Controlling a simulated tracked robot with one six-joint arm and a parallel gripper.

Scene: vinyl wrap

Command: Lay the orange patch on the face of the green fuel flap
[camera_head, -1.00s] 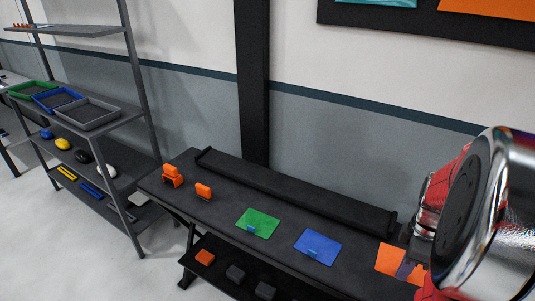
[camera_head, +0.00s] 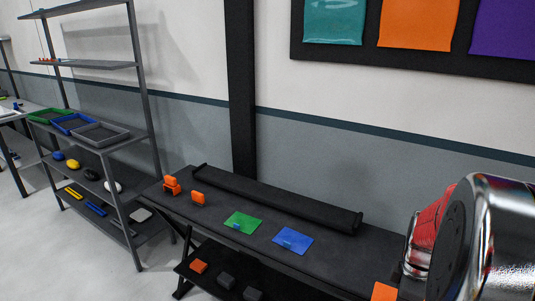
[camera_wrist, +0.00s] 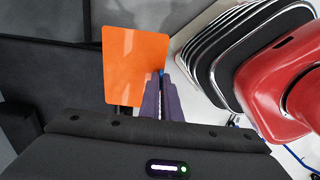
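The orange patch (camera_wrist: 135,65) is a thin, flat square with rounded corners. In the wrist view it stands out beyond my gripper (camera_wrist: 161,85), whose purple fingers are close together at its right lower edge. A small blue tab (camera_wrist: 161,72) shows between the fingertips. I cannot make out a green fuel flap in either view.
A grey shelf rack (camera_head: 103,140) with trays stands at left. Coloured panels (camera_head: 418,22) hang on the wall.

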